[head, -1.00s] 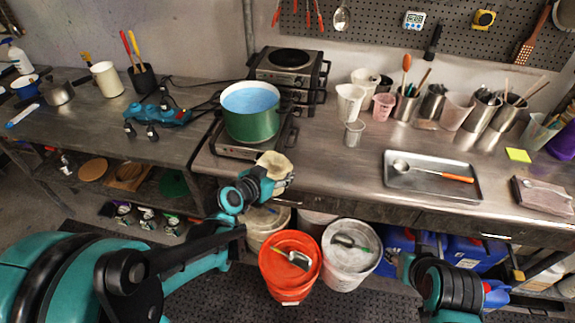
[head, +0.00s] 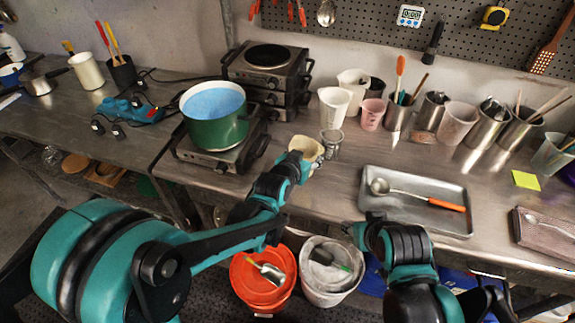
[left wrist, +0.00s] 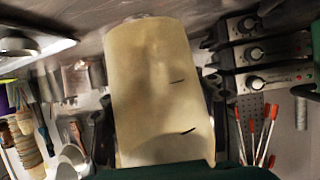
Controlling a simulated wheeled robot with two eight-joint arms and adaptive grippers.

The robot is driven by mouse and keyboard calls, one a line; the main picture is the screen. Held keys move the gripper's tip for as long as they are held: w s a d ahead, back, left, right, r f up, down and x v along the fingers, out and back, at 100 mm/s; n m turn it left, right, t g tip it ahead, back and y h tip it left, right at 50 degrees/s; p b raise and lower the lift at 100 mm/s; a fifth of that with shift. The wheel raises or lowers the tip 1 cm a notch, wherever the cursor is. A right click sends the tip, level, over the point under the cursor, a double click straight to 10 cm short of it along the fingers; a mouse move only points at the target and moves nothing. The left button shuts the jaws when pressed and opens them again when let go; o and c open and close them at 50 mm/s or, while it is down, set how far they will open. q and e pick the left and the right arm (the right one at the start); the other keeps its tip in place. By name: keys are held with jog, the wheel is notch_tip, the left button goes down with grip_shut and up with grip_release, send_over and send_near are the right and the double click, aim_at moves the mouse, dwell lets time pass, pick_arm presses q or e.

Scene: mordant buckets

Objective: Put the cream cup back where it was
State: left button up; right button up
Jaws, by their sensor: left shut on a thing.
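The cream cup (head: 308,147) is in my left gripper (head: 299,163) over the front part of the steel bench, right of the green pot. The gripper is shut on it. I cannot tell whether the cup touches the bench. In the left wrist view the cup (left wrist: 152,85) fills the middle and hides most of the fingers. A small metal cup (head: 332,141) stands close to its right. My right gripper (head: 362,232) is low at the bench front, and its fingers are too unclear to judge.
The green pot (head: 217,132) with blue liquid sits on a hotplate (head: 222,157). White beakers (head: 333,108) and a pink cup (head: 371,114) stand behind. A tray (head: 450,214) with a ladle lies right. An orange bucket (head: 247,283) and a white bucket (head: 325,292) are below.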

pick_arm(q)
jog(key=w+a+f+b, duration=0.1)
jog(key=w+a+f, duration=0.1)
jog(key=w+a+f+b, duration=0.1)
jog(key=w+a+f, duration=0.1)
jog(key=w+a, duration=0.1)
jog(key=shift+w+f, duration=0.15)
jog(key=shift+f, duration=0.1)
jog(key=shift+f+b, duration=1.05)
jog(key=shift+f, duration=0.95)
jog(key=o, duration=1.5)
jog(key=shift+f, duration=0.1)
